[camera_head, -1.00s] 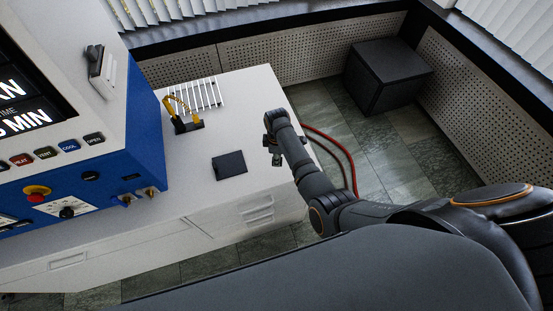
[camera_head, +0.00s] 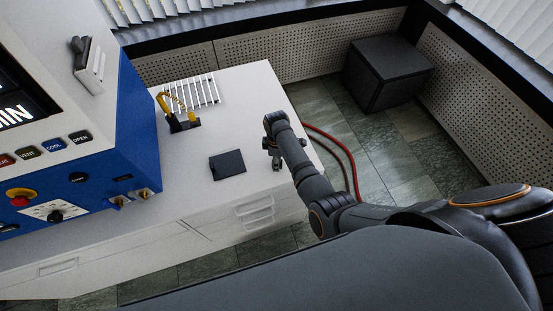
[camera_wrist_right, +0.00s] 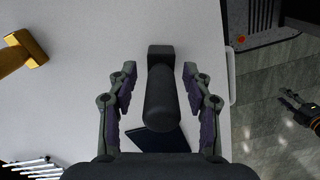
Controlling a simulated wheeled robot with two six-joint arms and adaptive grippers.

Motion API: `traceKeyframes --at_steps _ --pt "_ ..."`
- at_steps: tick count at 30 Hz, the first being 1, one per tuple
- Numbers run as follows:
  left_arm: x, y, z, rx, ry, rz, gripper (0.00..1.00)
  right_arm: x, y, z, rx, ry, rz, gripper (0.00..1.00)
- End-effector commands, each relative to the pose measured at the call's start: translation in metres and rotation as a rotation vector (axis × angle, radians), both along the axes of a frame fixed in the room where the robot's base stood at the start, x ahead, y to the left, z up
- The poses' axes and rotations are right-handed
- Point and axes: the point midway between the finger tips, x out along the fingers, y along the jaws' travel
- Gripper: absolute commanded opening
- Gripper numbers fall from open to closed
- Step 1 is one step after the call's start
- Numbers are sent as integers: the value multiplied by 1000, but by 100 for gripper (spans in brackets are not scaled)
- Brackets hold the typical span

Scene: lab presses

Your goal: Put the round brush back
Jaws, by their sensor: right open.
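My right gripper (camera_wrist_right: 160,88) is open, its two fingers on either side of a dark, round-handled tool (camera_wrist_right: 162,95) with a block-shaped end. Gaps show on both sides of the tool, so the fingers do not grip it. I cannot make out bristles or tell for sure that it is the round brush. In the head view the right gripper (camera_head: 275,152) is over the right part of the white table, and my arm hides much there. A dark jointed part (camera_wrist_right: 295,108) at the right of the wrist view looks like my left gripper; its jaws are unclear.
A dark square pad (camera_head: 227,164) lies left of the gripper. A white-barred rack (camera_head: 200,92) and a black holder with yellow parts (camera_head: 182,122) stand farther back. A yellow block-ended piece (camera_wrist_right: 25,50) shows in the wrist view. A blue-white press (camera_head: 95,160) fills the left.

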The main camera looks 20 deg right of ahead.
Motion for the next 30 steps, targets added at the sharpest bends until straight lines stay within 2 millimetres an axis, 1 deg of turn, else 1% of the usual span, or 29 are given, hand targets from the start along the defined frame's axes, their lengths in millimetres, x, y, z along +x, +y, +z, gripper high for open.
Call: traceKeyframes --at_steps 3,5,8,12,15,19,20,21,25,30 --pt "4 0 2 0 -6 0 40 0 0 3 0 -1 0 50" --pt "5 0 8 0 -8 -1 40 0 0 10 0 -1 0 50" --pt "7 0 29 0 -10 -1 40 0 0 30 0 -1 0 50" --pt "8 0 63 0 -12 -1 40 0 0 61 0 0 0 50" --pt "8 0 85 0 -12 -1 40 0 0 81 0 1 0 50" --pt "7 0 99 0 -12 -1 40 0 0 106 0 -1 0 50" --pt "7 0 91 0 -12 -1 40 1 0 104 0 -3 0 50" --pt "7 0 89 0 -12 -1 40 1 0 109 0 -3 0 50" --pt "7 0 88 0 -11 0 40 1 0 121 -1 -2 0 50" --pt "7 0 88 0 -10 -1 40 1 0 124 0 0 0 50"
